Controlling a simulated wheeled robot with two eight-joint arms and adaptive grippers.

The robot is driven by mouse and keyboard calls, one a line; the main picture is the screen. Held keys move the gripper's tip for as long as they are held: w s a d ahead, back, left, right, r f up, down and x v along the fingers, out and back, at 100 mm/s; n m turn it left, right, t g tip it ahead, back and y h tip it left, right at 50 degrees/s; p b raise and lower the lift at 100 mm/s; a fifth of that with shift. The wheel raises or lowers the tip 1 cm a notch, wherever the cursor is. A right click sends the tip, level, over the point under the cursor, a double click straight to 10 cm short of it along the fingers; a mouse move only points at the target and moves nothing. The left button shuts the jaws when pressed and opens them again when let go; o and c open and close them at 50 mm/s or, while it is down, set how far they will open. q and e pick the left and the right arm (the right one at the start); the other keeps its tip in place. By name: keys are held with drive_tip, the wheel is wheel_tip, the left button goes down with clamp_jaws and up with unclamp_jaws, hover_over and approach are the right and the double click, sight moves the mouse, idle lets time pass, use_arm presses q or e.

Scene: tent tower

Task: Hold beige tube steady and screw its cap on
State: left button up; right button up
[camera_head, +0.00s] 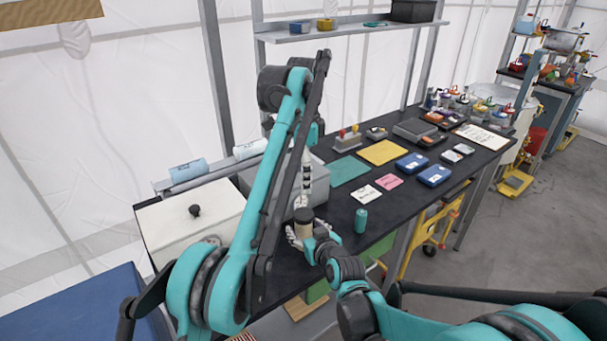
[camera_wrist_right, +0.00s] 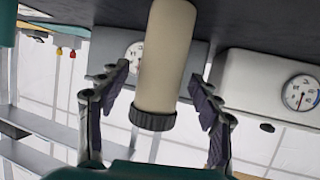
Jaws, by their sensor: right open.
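The beige tube (camera_head: 304,229) stands upright at the near edge of the dark bench, its dark ribbed cap (camera_head: 303,213) at its upper end. In the right wrist view, which is upside down, the beige tube (camera_wrist_right: 163,60) runs from the top edge to the dark cap (camera_wrist_right: 152,120). I cannot tell how far the cap is screwed on. My right gripper (camera_head: 306,238) is open, and its fingers (camera_wrist_right: 158,95) lie either side of the tube with visible gaps. My left arm rises and bends above the bench; its gripper is mostly hidden, so its jaws cannot be made out.
A teal cylinder (camera_head: 361,221) stands just right of the tube. A grey box (camera_head: 315,185) and a white box (camera_head: 190,224) are behind and left. Flat cards, blue cases (camera_head: 434,176) and a yellow mat (camera_head: 383,152) lie farther right. A shelf (camera_head: 350,31) hangs above.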

drive_tip(key=v, duration=1)
drive_tip(key=shift+s, duration=0.2)
use_arm(q)
drive_tip(key=s+a+f+n+t, duration=0.2)
drive_tip(key=s+a+n+t, duration=0.2)
drive_tip(key=s+a+n, duration=0.65)
drive_tip(key=s+a+f+n+t, duration=0.1)
drive_tip(key=s+a+f+n, duration=0.2)
drive_tip(key=s+f, duration=0.5)
drive_tip(key=s+a+f+n+t, duration=0.2)
drive_tip(key=s+a+f+n, duration=0.1)
drive_tip(key=s+f, duration=0.5)
drive_tip(key=shift+s+a+f, duration=0.4)
drive_tip(key=shift+s+a, duration=0.2)
drive_tip(key=shift+s, duration=0.4)
use_arm(e)
drive_tip(key=s+d+f+m+g+h, duration=0.2)
drive_tip(key=s+d, duration=0.5)
drive_tip(key=s, duration=0.2)
drive_tip(key=s+d+f+m+g+h, duration=0.2)
drive_tip(key=s+d+g, duration=0.1)
drive_tip(key=s+d, duration=0.4)
drive_tip(key=shift+s+f+g+h, duration=0.3)
drive_tip(key=shift+s+f+h, duration=0.1)
drive_tip(key=shift+s, duration=0.65)
